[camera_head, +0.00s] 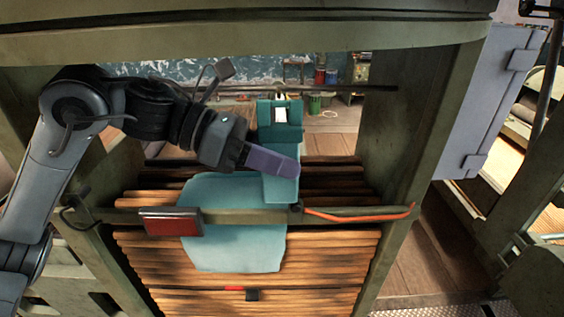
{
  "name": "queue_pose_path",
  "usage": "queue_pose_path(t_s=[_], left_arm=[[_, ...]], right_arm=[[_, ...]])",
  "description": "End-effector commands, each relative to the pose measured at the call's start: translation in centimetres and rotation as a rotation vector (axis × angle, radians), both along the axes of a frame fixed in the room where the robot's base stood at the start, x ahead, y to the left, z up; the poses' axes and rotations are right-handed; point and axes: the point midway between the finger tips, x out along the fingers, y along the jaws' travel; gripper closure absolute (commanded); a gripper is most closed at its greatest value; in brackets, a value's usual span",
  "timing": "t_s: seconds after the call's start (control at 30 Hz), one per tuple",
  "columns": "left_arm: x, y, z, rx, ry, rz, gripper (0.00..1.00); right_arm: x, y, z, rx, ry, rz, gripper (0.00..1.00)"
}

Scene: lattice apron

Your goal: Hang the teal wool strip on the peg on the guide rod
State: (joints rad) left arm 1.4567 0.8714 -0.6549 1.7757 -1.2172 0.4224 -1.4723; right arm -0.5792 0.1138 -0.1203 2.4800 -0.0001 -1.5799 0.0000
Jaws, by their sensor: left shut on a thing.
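My left gripper (272,160), with purple fingers, reaches in from the left above the slatted surface. It is shut on a teal strip (280,188), whose flat lower end hangs below the fingers. A darker teal piece with a white label (280,115) shows above the fingers; I cannot tell whether it belongs to the strip. A horizontal green-grey bar (245,215) crosses in front, with a small dark fitting (296,207) near the strip's lower end. I cannot tell whether they touch, or which part is the peg. A thin dark rod (345,88) runs across behind. My right gripper is not in view.
A pale teal cloth (235,250) lies over wooden slats (150,240), partly behind the bar. The bar carries a red box (171,221) and an orange curved piece (360,216). Thick posts (405,150) stand at the sides, and a heavy beam (270,40) crosses above.

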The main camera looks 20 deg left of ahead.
Motion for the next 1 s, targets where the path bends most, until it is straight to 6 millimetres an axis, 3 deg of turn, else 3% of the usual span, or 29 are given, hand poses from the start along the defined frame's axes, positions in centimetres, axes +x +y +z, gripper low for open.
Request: queue_pose_path(t_s=[0.6, 1.0], left_arm=[[4.6, 1.8, 0.3, -0.001, 0.001, 0.002, 0.93], [6.0, 2.4, 0.0, -0.001, -0.001, 0.0, 0.93]], right_arm=[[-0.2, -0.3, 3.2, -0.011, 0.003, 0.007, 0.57], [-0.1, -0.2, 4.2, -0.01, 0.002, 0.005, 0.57]])
